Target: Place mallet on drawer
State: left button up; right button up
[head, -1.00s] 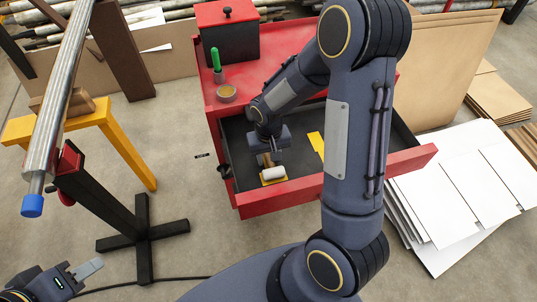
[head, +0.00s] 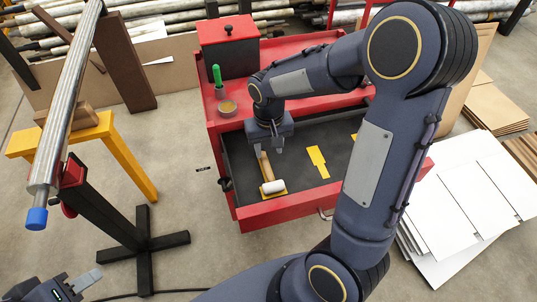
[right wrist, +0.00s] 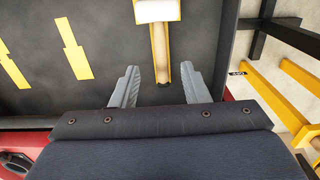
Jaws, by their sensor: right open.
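The mallet (head: 266,173) has a wooden handle and a white head (head: 273,187). It lies in the open red drawer (head: 290,208), on a yellow outline at the drawer's left front. My right gripper (head: 270,146) is above the drawer, behind the handle end.
Another yellow outline (head: 317,161) lies bare on the drawer floor. A green-handled tool (head: 217,75), a small round dish (head: 227,107) and a red-lidded box (head: 229,44) stand on the red cabinet. A metal pipe (head: 68,100) on a black stand is at the left. White sheets (head: 465,200) lie at the right.

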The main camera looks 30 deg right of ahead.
jog(key=s+a+r+t+y, duration=0.2)
jog(key=s+r, duration=0.3)
jog(key=s, duration=0.3)
jog(key=s+a+r+n+t+y, duration=0.1)
jog(key=s+a+r+t, duration=0.1)
jog(key=s+r, duration=0.4)
jog(key=s+t, duration=0.1)
jog(key=s, duration=0.2)
jog(key=shift+t+y, duration=0.3)
jog(key=shift+y, duration=0.1)
jog(key=shift+a, duration=0.1)
